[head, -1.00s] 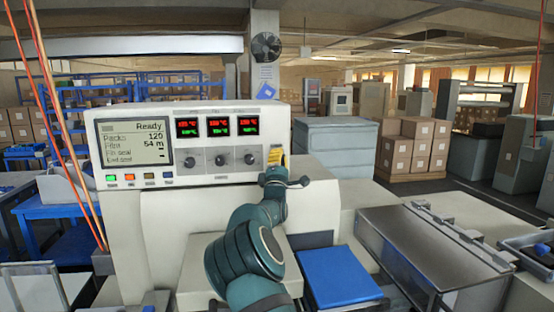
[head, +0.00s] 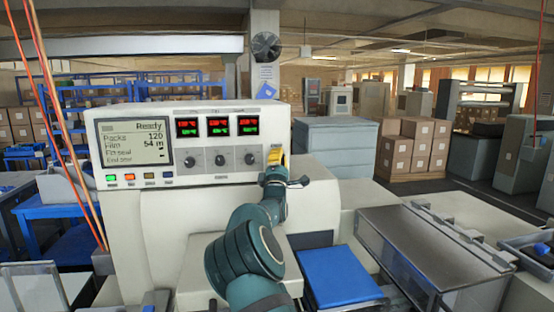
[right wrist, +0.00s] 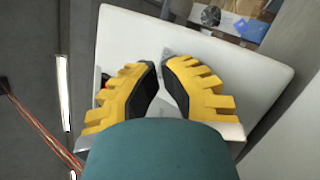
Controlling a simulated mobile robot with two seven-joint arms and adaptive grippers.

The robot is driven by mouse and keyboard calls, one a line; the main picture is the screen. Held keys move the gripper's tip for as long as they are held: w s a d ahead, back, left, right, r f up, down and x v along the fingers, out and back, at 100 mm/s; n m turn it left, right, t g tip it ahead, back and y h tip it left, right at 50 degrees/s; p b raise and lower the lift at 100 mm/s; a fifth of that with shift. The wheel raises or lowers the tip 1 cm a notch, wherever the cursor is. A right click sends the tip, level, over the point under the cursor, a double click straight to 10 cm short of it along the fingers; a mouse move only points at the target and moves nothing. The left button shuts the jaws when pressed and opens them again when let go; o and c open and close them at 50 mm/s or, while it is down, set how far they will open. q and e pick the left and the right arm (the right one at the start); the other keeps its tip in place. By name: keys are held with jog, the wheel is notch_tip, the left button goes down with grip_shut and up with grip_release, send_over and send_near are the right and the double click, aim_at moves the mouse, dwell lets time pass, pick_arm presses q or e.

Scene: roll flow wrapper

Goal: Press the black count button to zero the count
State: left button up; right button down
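The cream wrapper's control panel (head: 186,143) faces me, with a display (head: 135,142) reading Ready, Packs 120 and Film 54 m. My right gripper (head: 276,156) is at the panel's right edge, well to the right of that button. In the right wrist view its yellow, black-padded fingers (right wrist: 160,65) are close together with a narrow empty gap. My left gripper is out of view.
Three red-and-green readouts (head: 217,126) sit above three knobs (head: 220,160) on the panel. A blue pad (head: 340,276) and a metal-framed cover (head: 428,245) lie to the lower right. Orange cables (head: 68,130) hang at the left. The space before the buttons is clear.

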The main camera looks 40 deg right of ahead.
jog(key=shift+d, duration=0.1)
jog(key=shift+w+d, duration=0.1)
jog(key=shift+w, duration=0.3)
jog(key=shift+w+d, duration=0.2)
jog(key=shift+w, duration=0.15)
dwell(0.7)
jog(key=shift+s, duration=0.1)
dwell(0.4)
jog(key=shift+s+a+f+b, duration=0.1)
jog(key=shift+s+a+b, duration=0.2)
jog(key=shift+b, duration=0.15)
jog(key=shift+s+a, duration=0.1)
jog(key=shift+s, duration=0.25)
jog(key=shift+b, duration=0.3)
